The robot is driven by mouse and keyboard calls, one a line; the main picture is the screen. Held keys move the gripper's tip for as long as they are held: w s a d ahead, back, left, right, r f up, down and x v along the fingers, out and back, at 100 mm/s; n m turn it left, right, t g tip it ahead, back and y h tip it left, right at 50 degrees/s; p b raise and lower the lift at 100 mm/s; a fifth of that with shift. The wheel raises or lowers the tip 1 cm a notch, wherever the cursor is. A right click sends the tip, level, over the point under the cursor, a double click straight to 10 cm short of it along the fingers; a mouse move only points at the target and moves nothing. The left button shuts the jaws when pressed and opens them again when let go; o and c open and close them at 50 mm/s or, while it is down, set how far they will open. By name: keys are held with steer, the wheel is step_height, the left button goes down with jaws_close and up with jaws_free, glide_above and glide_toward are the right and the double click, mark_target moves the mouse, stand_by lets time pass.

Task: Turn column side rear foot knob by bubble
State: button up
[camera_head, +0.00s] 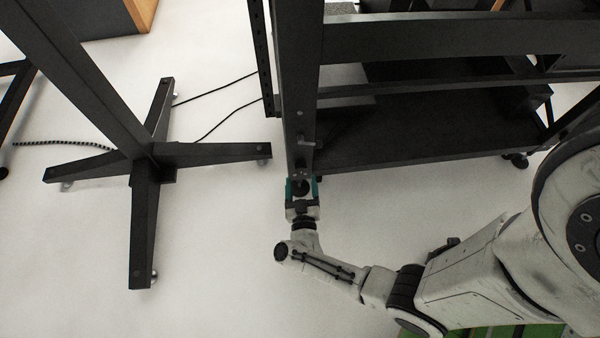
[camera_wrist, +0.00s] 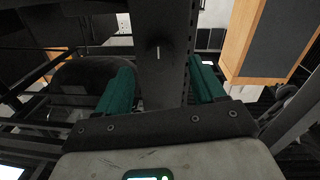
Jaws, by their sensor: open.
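My gripper (camera_head: 302,183) is at the foot of a dark upright column (camera_head: 296,80) in the head view. Its two teal fingers are apart, with a dark rounded part (camera_head: 302,188) between them that may be the foot knob. I cannot tell whether the fingers touch it. The gripper (camera_wrist: 163,82) also shows in the wrist view, fingers open to either side of the dark column (camera_wrist: 160,25). A dark rounded shape (camera_wrist: 92,78) lies behind the left finger; I cannot tell what it is. I cannot make out a bubble level in either view.
A dark rack with a low shelf (camera_head: 430,135) stands right of the column. A black stand with a cross-shaped foot (camera_head: 150,150) is on the left. Thin cables (camera_head: 215,120) run across the white floor. Free floor (camera_head: 215,240) lies between the stand and my arm.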

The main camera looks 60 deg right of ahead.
mark_target(301, 171)
steer(key=shift+b+x, duration=0.3)
steer(key=shift+x, duration=1.85)
steer(key=c, duration=1.1)
steer(key=shift+o, duration=0.2)
steer(key=shift+m, duration=0.3)
